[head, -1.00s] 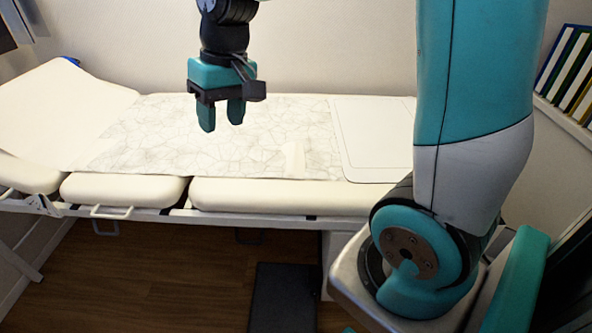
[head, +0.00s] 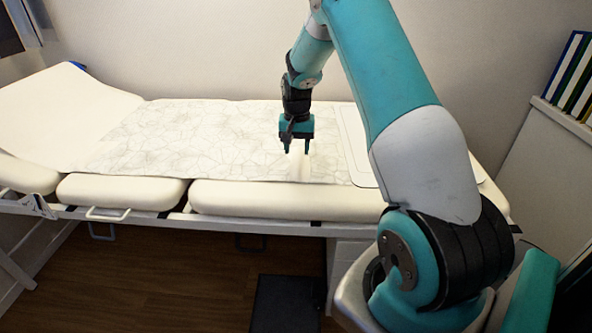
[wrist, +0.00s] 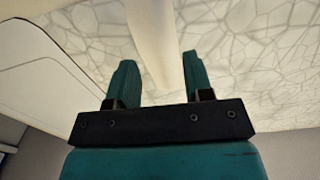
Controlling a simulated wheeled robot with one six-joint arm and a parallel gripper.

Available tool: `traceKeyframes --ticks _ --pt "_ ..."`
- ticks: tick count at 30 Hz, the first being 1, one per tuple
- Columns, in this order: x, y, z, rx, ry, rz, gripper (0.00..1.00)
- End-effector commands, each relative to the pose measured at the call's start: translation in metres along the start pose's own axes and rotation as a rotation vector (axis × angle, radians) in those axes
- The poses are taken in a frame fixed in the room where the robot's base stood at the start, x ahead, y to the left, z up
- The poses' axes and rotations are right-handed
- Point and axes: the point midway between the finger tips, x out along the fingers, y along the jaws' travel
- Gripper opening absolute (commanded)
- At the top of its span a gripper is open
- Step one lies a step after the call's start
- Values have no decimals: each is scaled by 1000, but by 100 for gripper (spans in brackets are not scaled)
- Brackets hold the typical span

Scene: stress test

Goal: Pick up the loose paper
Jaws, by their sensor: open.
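A crinkled, crack-patterned paper sheet (head: 205,135) lies flat along the middle of the padded couch. A small plain white piece, which looks like loose paper (head: 298,168), stands out near the sheet's front right part. In the wrist view this pale strip (wrist: 153,35) runs between the two fingers. My gripper (head: 297,150) is open, with its teal fingers pointing down, just above and behind the white piece. The wrist view shows the fingers (wrist: 160,65) apart on either side of the strip. I cannot tell whether they touch it.
A white outlined pad (head: 362,150) lies at the right of the sheet. The couch (head: 290,200) has a raised backrest (head: 65,105) at the left and a wall behind. Binders (head: 575,75) stand on a shelf at the right. A dark block (head: 285,303) is on the floor.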

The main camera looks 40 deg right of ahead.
Motion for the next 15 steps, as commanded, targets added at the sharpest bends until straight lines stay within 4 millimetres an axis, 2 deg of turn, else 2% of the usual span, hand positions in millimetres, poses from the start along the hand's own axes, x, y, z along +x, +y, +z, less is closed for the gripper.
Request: traceKeyframes --ticks 2,8,15 --pt "11 0 0 -1 -2 1 47" --pt "24 -1 -1 -1 -1 0 47" --pt "60 -2 -5 -1 -1 0 47"
